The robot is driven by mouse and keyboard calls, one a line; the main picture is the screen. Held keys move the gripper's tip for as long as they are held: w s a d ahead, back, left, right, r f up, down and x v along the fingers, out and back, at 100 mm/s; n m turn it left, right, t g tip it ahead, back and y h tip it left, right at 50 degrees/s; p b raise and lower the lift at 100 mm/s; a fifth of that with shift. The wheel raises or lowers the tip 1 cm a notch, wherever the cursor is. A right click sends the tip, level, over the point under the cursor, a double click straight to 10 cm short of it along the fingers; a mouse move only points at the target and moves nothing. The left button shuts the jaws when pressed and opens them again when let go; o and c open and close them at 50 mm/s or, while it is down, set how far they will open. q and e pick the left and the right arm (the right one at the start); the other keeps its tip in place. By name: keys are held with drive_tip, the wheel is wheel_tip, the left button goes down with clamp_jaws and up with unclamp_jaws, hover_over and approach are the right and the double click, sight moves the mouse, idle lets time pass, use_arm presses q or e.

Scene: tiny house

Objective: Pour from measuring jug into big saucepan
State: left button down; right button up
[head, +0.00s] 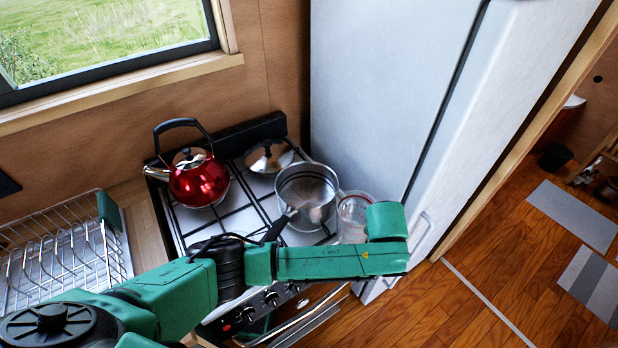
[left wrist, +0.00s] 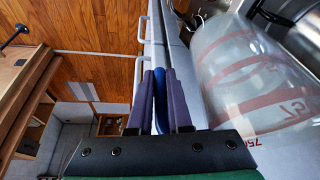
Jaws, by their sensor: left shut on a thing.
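The measuring jug (head: 352,213) is clear with red markings. It stands out at the right front of the stove, close beside the saucepan, and looks about upright. In the left wrist view the jug (left wrist: 250,75) fills the right side, with red bands and numbers. The big saucepan (head: 306,196) is steel and open, on the stove, its dark handle toward the lower left. My left gripper (left wrist: 161,74) is shut on the jug, seemingly at its handle; the exact contact is unclear. In the head view my own arm hides the fingers. My right gripper is not in view.
A red kettle (head: 198,181) stands on the back left of the stove (head: 258,215). A metal lid (head: 268,156) lies behind the saucepan. The tall fridge (head: 385,90) rises close behind and right of the jug. A wire dish rack (head: 62,262) is at the left.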

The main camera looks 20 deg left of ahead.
use_arm(q)
drive_tip(key=shift+s+r, duration=0.25)
drive_tip(key=shift+r, duration=0.25)
drive_tip(key=shift+w+a+r+h+p, duration=0.1)
drive_tip(key=shift+a+r+h+p, duration=0.05)
drive_tip(key=shift+r+h+p, duration=0.2)
drive_tip(key=shift+w+a+r+h+p, duration=0.1)
drive_tip(key=shift+r+h+p, duration=0.15)
drive_tip(key=shift+r, duration=0.15)
drive_tip(key=shift+w+a+r+n+g+h+p, duration=0.15)
drive_tip(key=shift+a+r+g+h+p, duration=0.15)
drive_tip(key=shift+r, duration=0.55)
drive_tip(key=shift+s+a+r+n+g+h+p, duration=0.15)
drive_tip(key=shift+r+g+h, duration=0.2)
drive_tip(key=shift+r, duration=0.5)
drive_tip(key=shift+w+a+r+h+p, duration=0.15)
drive_tip(key=shift+r+h, duration=0.1)
drive_tip(key=shift+r, duration=0.25)
drive_tip(key=shift+w+a+r+h+p, duration=0.1)
drive_tip(key=shift+r+h+p, duration=0.1)
drive_tip(key=shift+r, duration=0.3)
drive_tip(key=shift+a+r, duration=0.1)
drive_tip(key=shift+r, duration=0.45)
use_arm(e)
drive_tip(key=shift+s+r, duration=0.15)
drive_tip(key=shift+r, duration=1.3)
